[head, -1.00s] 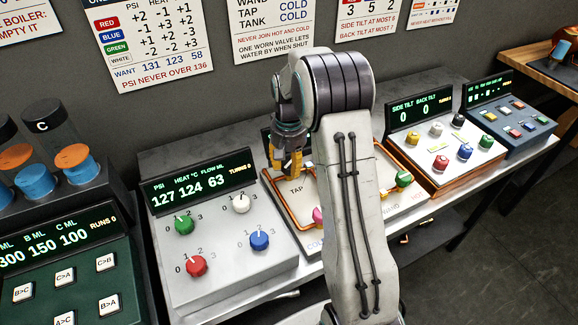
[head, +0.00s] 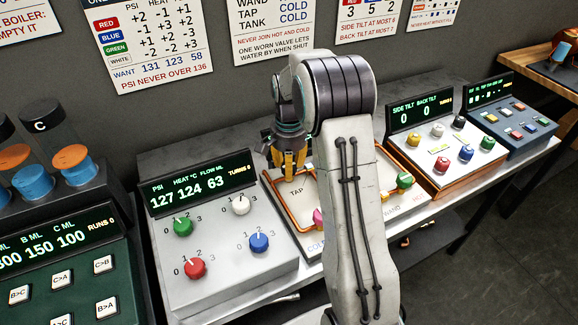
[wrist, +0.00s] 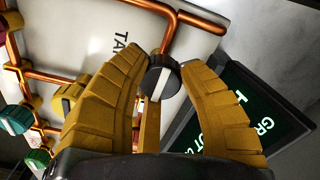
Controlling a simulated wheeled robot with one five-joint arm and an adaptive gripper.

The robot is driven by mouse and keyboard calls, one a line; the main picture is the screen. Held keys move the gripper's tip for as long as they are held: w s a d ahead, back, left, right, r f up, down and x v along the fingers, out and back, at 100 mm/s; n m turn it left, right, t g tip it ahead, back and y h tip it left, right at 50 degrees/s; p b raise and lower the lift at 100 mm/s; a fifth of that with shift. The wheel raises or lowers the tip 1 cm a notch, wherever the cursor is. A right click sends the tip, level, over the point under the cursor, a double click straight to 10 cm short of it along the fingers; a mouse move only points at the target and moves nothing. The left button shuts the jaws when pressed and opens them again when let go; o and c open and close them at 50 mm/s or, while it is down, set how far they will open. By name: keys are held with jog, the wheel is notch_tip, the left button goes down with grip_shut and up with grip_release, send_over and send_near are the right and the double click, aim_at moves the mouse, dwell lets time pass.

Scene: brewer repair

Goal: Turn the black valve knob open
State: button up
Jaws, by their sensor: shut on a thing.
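The black valve knob (wrist: 160,80) with a white stripe shows in the wrist view, on a copper pipe of the white panel (wrist: 85,25). My gripper (wrist: 166,60) has its two yellow fingers on either side of the knob, shut on it. The stripe runs roughly in line with the fingers in that view. In the head view my gripper (head: 288,165) reaches down at the upper left of the white TAP panel (head: 297,190). The black knob is hidden there behind the fingers.
A yellow knob (wrist: 68,97) sits beside my finger in the wrist view, with a teal knob (wrist: 15,118) farther left. A dark screen (wrist: 245,105) lies close on the right. The knob console (head: 220,270) stands left of my arm in the head view.

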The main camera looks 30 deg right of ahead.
jog(key=shift+s+f, duration=0.1)
jog(key=o, duration=1.2)
notch_tip(320, 180, up, 12)
dwell(0.3)
dwell(0.5)
